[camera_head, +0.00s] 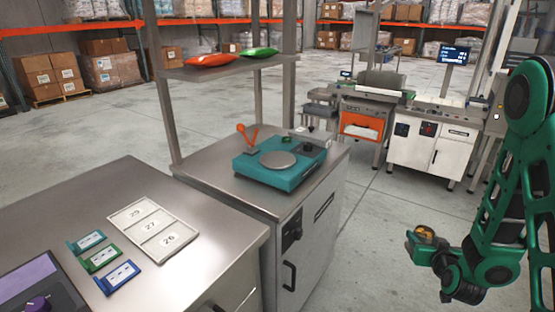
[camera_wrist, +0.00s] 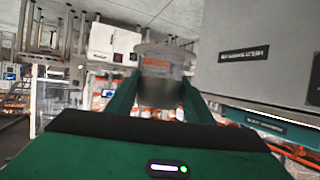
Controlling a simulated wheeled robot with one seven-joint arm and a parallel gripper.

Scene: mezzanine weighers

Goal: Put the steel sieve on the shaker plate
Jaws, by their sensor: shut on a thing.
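The steel sieve (camera_wrist: 160,92) is a shiny round metal piece between the two green fingers of my gripper (camera_wrist: 160,100) in the wrist view. My gripper is shut on it. In the head view my gripper (camera_head: 424,238) is at the lower right, out over the floor, with a small shiny round thing at its end. The shaker is a teal unit (camera_head: 257,173) on the steel cabinet, with a round grey plate (camera_head: 278,160) on top. The plate is bare. My gripper is well to the right of the plate and apart from it.
An orange tool (camera_head: 247,133) stands behind the shaker. The near bench (camera_head: 190,262) bears a numbered tray (camera_head: 153,228) and several coloured holders. Open floor lies between the cabinet and my arm.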

